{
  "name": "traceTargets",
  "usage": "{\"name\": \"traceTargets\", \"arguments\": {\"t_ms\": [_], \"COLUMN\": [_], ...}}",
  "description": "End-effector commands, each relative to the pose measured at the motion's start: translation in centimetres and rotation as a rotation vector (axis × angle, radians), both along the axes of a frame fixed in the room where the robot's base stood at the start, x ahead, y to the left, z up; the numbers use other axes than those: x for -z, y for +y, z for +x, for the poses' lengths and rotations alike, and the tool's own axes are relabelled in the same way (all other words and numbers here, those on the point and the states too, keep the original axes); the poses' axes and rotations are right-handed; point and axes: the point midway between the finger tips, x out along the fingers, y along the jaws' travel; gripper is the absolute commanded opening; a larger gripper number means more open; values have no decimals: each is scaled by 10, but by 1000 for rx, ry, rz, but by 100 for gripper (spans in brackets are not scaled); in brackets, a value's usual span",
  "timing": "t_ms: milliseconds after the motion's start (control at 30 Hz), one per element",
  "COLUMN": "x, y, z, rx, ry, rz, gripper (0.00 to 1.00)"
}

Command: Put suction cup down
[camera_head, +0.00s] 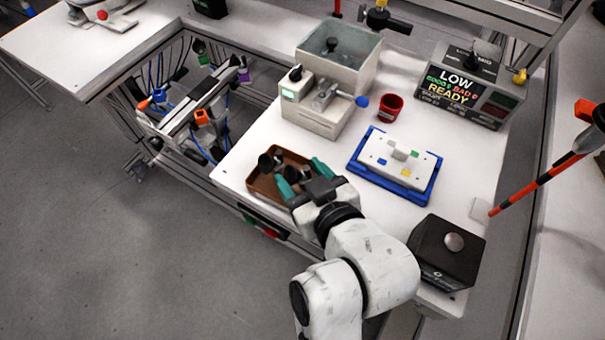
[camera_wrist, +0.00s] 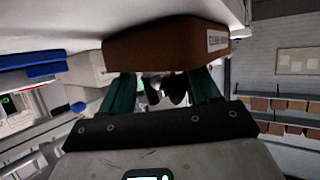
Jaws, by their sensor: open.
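A brown tray (camera_head: 292,155) sits at the table's left edge in the head view. Dark suction cups (camera_head: 266,162) lie in it, partly hidden by my gripper. My gripper (camera_head: 303,178), with teal fingers, is over the tray's right part. In the wrist view the tray's wall (camera_wrist: 165,45) with a white label fills the top. The teal fingers of my gripper (camera_wrist: 163,88) stand apart below it. Dark and grey cup parts (camera_wrist: 179,91) show between and beyond the fingers. I cannot tell whether they touch the fingers.
Right of the tray is a white block on a blue tray (camera_head: 435,183). Behind stand a grey machine with a basin (camera_head: 318,115), a red cup (camera_head: 390,106) and a display box reading READY (camera_head: 470,90). A black box with a silver knob (camera_head: 432,252) is at the front right.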

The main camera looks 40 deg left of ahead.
Motion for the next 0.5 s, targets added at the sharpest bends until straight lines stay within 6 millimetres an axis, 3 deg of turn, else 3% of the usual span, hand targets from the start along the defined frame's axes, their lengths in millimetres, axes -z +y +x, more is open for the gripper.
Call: {"name": "traceTargets", "arguments": {"t_ms": [167, 500], "x": [-9, -35], "y": [-19, -79], "z": [-6, -26], "rx": [2, 2], "ry": [0, 0], "rz": [2, 1], "gripper": [62, 62]}}
